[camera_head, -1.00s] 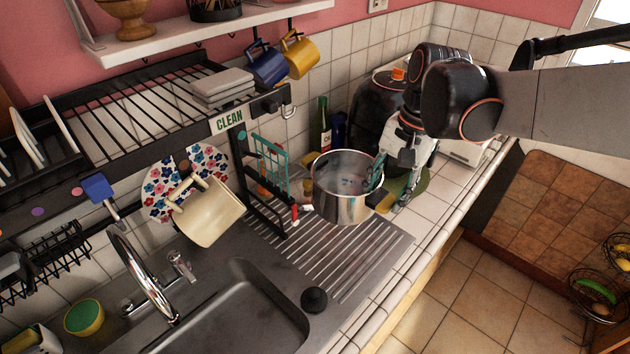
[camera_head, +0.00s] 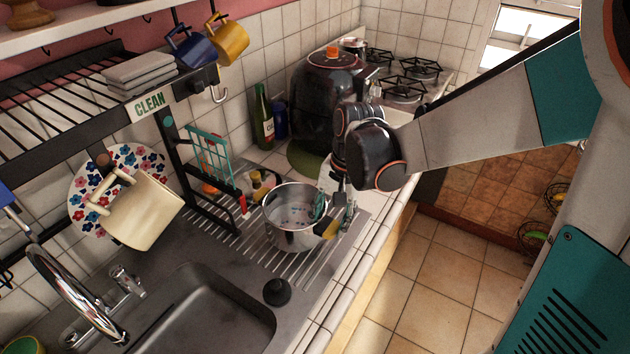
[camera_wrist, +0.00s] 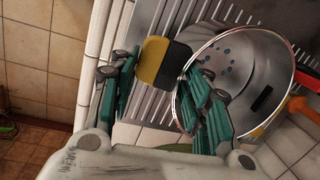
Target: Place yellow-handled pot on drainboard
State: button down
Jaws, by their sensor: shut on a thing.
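The steel pot (camera_head: 283,235) has a yellow-and-black handle (camera_head: 329,231) on its right side. It is upright over the ribbed drainboard (camera_head: 300,266); I cannot tell whether its base touches it. My gripper (camera_head: 331,205) is at the pot's right rim, shut on the pot. In the wrist view, one finger of my gripper (camera_wrist: 160,72) is inside the pot (camera_wrist: 268,60) and the other outside, with the handle (camera_wrist: 160,62) between them. The ribbed drainboard (camera_wrist: 160,20) shows behind.
The sink (camera_head: 215,310) lies front left, with a black stopper (camera_head: 277,292) on its right edge. A teal rack (camera_head: 210,155) hangs behind the pot. A cream pot (camera_head: 145,212) hangs left. A green bottle (camera_head: 264,118) and a black appliance (camera_head: 325,95) stand at the back.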

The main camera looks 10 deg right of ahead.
jog(key=shift+f+b, duration=0.65)
jog(key=shift+f, duration=1.55)
jog(key=c, duration=0.9)
grip_release()
jog(key=shift+o, duration=0.2)
